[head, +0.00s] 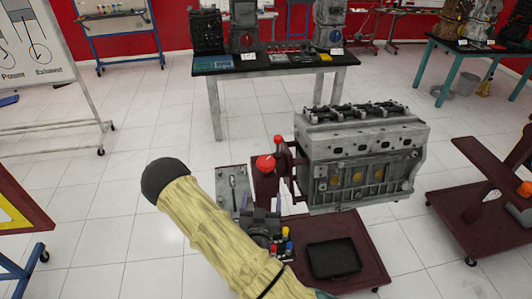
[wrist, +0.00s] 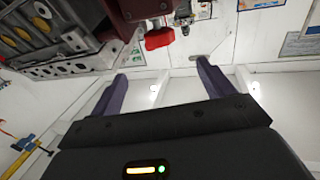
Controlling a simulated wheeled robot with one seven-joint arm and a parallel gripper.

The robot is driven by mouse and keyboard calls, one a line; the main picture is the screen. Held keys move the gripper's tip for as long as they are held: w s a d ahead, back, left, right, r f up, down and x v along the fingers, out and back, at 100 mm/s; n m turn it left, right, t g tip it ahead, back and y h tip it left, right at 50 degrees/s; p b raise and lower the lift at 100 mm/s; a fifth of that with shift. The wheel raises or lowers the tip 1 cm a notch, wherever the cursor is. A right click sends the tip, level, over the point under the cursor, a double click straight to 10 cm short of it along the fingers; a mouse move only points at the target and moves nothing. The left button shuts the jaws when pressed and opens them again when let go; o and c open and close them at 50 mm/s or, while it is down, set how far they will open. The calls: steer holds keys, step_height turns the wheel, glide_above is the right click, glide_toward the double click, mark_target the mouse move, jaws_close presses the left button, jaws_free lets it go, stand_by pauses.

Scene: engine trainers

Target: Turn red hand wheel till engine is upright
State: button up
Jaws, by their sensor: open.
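The grey engine block (head: 362,160) hangs on a dark red stand in the head view, with its valve gear on top; it looks roughly upright, but a small tilt is hard to judge. The red hand wheel (head: 266,162) sits on the stand's mount left of the engine. In the wrist view, the red hand wheel (wrist: 159,39) lies beyond and between the fingertips, apart from them, and part of the engine (wrist: 60,45) fills the upper left. My gripper (wrist: 160,72) is open and empty; in the head view my gripper (head: 262,206) is partly hidden by my arm.
The stand's base (head: 365,235) carries a black tray (head: 334,258). Small coloured items (head: 285,241) lie near my gripper. A second red knob (head: 278,140) stands beside the wheel. A table (head: 277,66) stands behind, and another dark red stand (head: 460,228) is at right.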

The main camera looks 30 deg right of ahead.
mark_target(266, 162)
steer(key=shift+w+f+b, duration=0.15)
steer(key=shift+b, duration=0.25)
steer(key=b+x, duration=0.1)
steer(key=x, duration=1.6)
steer(key=shift+w+d, duration=0.1)
steer(key=shift+d, duration=0.05)
steer(key=shift+c, duration=0.4)
steer(key=c, duration=0.9)
steer(key=shift+n+t+y+b, duration=0.4)
steer(key=shift+n+y+b, duration=0.1)
steer(key=shift+y+b, duration=0.2)
